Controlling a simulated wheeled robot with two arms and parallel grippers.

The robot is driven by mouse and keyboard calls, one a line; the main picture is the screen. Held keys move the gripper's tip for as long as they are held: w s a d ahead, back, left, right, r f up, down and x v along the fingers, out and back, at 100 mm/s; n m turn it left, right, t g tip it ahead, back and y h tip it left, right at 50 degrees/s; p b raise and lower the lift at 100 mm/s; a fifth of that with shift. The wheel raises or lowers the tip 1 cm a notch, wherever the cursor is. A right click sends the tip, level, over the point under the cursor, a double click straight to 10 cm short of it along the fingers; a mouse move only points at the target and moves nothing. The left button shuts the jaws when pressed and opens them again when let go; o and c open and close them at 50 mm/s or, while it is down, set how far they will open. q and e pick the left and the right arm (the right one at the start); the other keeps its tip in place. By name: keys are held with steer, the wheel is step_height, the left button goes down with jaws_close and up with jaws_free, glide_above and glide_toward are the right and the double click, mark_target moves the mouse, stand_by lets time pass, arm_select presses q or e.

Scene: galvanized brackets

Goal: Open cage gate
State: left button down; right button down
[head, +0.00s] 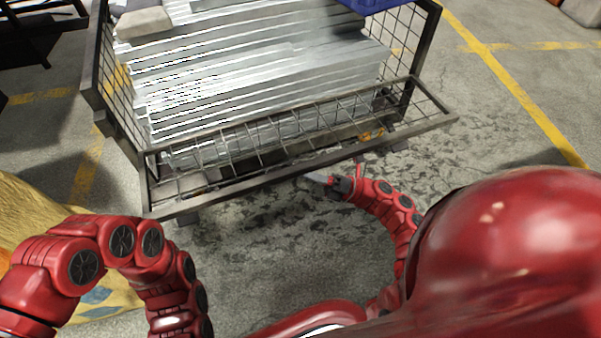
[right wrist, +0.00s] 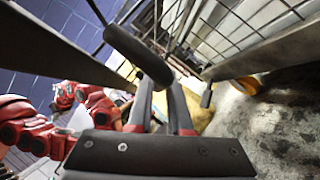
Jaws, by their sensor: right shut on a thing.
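The wire cage (head: 430,40) stands ahead, loaded with a stack of galvanized brackets (head: 250,75). Its mesh gate (head: 290,140) is at the front. The gate's near rail (head: 250,186) stands out from the cage toward me, while the far rail lies close to the stack. My right gripper (head: 326,180) is just in front of the near rail. In the right wrist view its fingers (right wrist: 158,85) are shut on a dark rounded bar (right wrist: 138,56), seemingly a gate handle. My left arm is bent at the lower left, and its gripper is not visible.
Yellow floor lines (head: 520,95) run to the right of the cage. A yellow wrapped object (head: 30,215) lies at the left behind my left arm. The cracked concrete floor (head: 270,240) in front of the gate is clear.

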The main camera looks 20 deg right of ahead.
steer(key=shift+f, duration=0.1)
stand_by(0.4)
steer(key=c, duration=0.8)
jaws_free()
steer(key=shift+c, duration=0.2)
steer(key=shift+s+d, duration=0.2)
steer(key=shift+d, duration=0.1)
arm_select(q)
steer(key=shift+s+d+f+g+h+b, duration=0.15)
steer(key=shift+f+g+h+b, duration=0.25)
steer(key=shift+f+g+b, duration=0.55)
arm_select(e)
steer(key=v, duration=1.1)
steer(key=shift+f, duration=0.2)
arm_select(q)
steer(key=shift+r, duration=0.2)
arm_select(e)
steer(key=shift+s, duration=0.1)
